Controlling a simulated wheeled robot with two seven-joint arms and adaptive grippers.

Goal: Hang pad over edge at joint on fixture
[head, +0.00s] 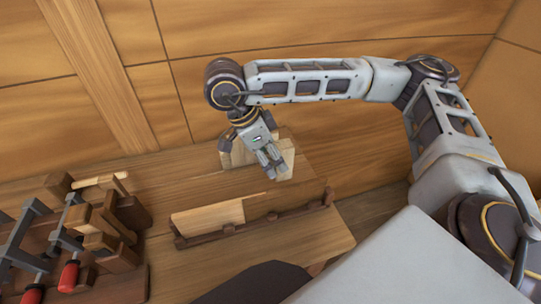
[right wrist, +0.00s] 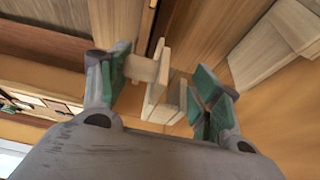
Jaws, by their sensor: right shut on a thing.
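My right gripper (head: 272,172) is above the far side of the bench, beyond the fixture. In the right wrist view its green-lined fingers (right wrist: 165,88) are shut on a pale wooden pad (right wrist: 156,96) made of several thin pieces. The fixture (head: 228,228) is a long dark rail holding upright boards: a pale board (head: 208,217) at left and a brown board (head: 285,200) at right. Their joint lies near the middle of the top edge. My left gripper is not in view.
A dark rack with red-handled clamps (head: 68,276) and wooden blocks (head: 100,226) is at left. Bare bench (head: 310,236) lies in front of the fixture. A panelled wall rises behind.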

